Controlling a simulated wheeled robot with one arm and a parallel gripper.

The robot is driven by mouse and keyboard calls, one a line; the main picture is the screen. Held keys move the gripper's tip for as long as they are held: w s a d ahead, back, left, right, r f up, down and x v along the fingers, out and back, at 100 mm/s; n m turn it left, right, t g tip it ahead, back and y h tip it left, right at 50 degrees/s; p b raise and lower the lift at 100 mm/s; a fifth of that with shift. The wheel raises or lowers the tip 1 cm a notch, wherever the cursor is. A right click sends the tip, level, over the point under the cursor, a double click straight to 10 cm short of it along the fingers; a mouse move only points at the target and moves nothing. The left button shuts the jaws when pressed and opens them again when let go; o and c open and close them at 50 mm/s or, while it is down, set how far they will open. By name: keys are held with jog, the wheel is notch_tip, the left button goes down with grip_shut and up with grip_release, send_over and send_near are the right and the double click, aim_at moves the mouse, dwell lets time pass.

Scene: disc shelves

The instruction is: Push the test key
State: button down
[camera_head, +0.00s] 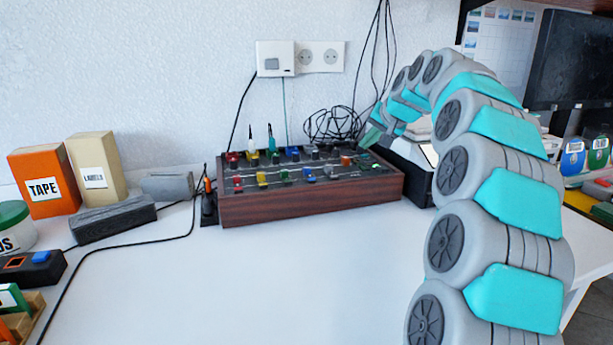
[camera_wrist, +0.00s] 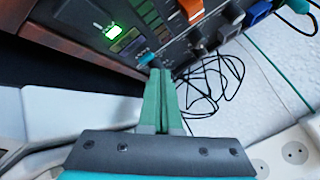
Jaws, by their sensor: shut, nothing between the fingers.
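A wood-sided control box (camera_head: 310,207) with a dark top full of knobs and keys stands on the table against the wall. My gripper (camera_head: 368,140) is at the box's back right corner, pointing down at its top. In the wrist view its two green fingers (camera_wrist: 160,74) are pressed together with nothing between them. A small teal key (camera_wrist: 147,58) is right at the fingertips; I cannot tell whether they touch. A green lit indicator (camera_wrist: 115,30) is beside it on the panel. No label reading "test" is legible, so I cannot confirm which part is the test key.
An orange knob (camera_wrist: 190,8) and a blue knob (camera_wrist: 257,12) are near the fingers. Coiled black cables (camera_head: 333,124) lie behind the box. A wall socket (camera_head: 321,57) is above. A tape box (camera_head: 43,183) stands at left. The front of the table is clear.

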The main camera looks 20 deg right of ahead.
jog(key=shift+r+p, duration=1.85)
jog(key=shift+r, duration=1.1)
